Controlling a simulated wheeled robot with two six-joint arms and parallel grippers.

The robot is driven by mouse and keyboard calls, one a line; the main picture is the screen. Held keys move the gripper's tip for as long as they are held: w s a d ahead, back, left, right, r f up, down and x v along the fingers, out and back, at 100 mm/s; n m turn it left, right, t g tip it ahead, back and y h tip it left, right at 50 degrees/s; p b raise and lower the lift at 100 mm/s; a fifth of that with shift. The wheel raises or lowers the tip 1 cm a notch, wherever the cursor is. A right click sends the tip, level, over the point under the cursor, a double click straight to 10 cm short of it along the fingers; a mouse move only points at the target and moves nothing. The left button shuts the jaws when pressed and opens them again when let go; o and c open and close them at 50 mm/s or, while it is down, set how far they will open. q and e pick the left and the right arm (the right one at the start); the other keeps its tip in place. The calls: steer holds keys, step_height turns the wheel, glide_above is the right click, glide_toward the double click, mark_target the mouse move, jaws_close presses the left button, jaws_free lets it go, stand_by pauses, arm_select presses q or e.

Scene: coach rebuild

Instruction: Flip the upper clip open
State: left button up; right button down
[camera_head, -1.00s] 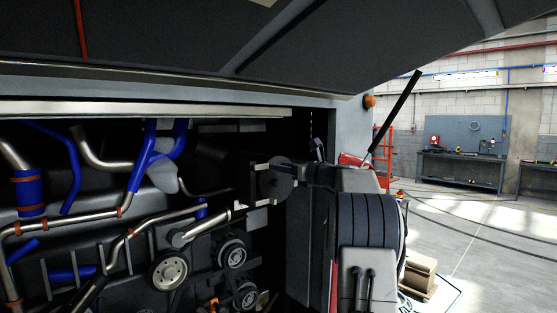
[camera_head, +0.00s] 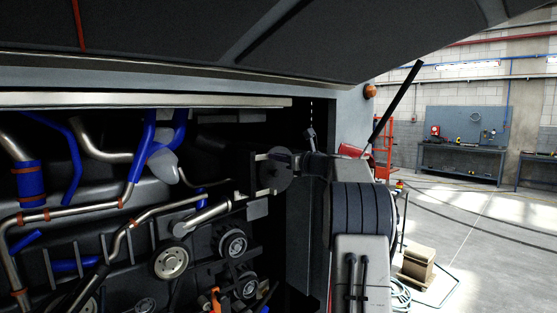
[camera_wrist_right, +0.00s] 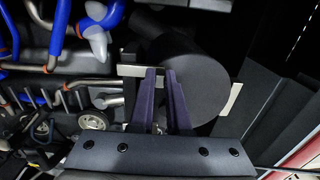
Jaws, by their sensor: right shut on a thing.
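My right gripper (camera_head: 280,157) reaches in from the right to the engine bay. In the right wrist view its two dark fingers (camera_wrist_right: 160,73) are nearly together, at the left edge of a dark round canister (camera_wrist_right: 208,75). The canister's dark end also shows in the head view (camera_head: 273,178), with the fingers against its upper part. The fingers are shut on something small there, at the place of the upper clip. The clip itself is too small and too covered to make out. My left gripper is not in view.
Pale bracket plates (camera_wrist_right: 232,98) stand beside the canister. Pulleys (camera_head: 171,259), metal pipes and blue hoses (camera_head: 143,150) fill the bay to the left. The raised panel (camera_head: 200,45) hangs overhead. Open floor (camera_head: 465,235) and a workbench (camera_head: 460,163) lie to the right.

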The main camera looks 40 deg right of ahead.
mark_target(262, 159)
steer(key=a+m+g+h+p, duration=0.4)
steer(key=a+m+g+h, duration=0.1)
steer(key=m+g+h, duration=0.4)
steer(key=a+m+g+h+p, duration=0.4)
steer(key=a+m+g+h, duration=0.1)
steer(key=m+g+h, duration=0.5)
steer(key=shift+s+a+r+m+g, duration=0.15)
steer(key=shift+s+r+m+g, duration=0.1)
steer(key=shift+m+g, duration=0.15)
stand_by(0.4)
steer(key=c, duration=0.9)
jaws_free()
steer(key=shift+f, duration=0.15)
steer(key=shift+a, duration=0.1)
